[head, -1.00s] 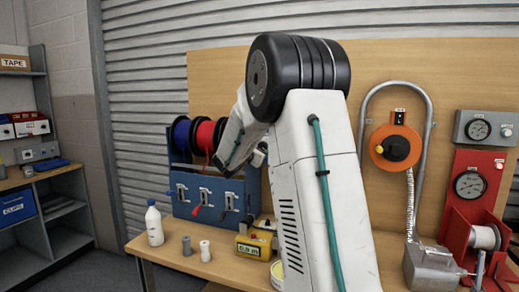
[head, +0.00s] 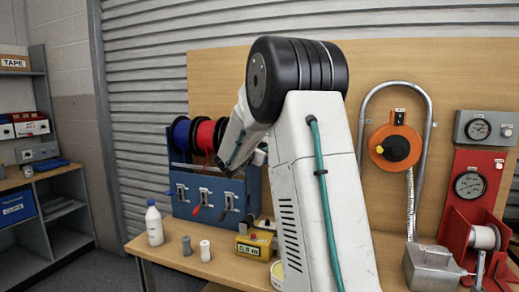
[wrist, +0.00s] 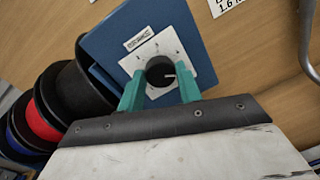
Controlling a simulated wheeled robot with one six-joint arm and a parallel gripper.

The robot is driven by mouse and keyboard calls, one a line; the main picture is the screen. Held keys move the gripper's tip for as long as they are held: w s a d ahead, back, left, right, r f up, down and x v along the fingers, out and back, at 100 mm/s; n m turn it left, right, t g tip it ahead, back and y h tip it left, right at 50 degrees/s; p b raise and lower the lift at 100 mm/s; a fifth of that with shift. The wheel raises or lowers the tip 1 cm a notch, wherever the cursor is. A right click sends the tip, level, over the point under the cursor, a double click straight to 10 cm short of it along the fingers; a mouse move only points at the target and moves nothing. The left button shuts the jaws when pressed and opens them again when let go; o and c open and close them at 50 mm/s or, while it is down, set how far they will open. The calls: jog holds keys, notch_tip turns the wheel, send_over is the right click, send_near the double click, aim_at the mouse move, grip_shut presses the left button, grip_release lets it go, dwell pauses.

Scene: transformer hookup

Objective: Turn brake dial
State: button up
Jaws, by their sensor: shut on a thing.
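The brake dial (wrist: 160,71) is a round black knob with a white pointer mark toward the right. It sits on a white scale plate (wrist: 178,57) fixed to a blue panel (wrist: 108,45). My gripper (wrist: 160,90) has its two teal fingers on either side of the knob and is shut on it. The panel belongs to the blue spool rack (head: 238,190) in the head view. The dial and my fingertips cannot be made out in the head view.
Blue, red and black spools (wrist: 40,122) lie close to the left of my gripper in the wrist view. A white bottle (head: 153,224), two small cylinders and a yellow meter (head: 254,245) stand on the bench. An orange reel (head: 395,147) hangs at right.

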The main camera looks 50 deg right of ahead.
jog(key=n+t, duration=0.1)
jog(key=n, duration=0.9)
jog(key=n+t, duration=0.1)
jog(key=n, duration=1.9)
jog(key=shift+s+f+t+y, duration=0.1)
jog(key=shift+f+t+y, duration=0.3)
jog(key=shift+n, duration=0.4)
jog(key=o, duration=1)
jog(key=v, duration=0.7)
jog(key=shift+s+a, duration=0.1)
jog(key=shift+a, duration=0.3)
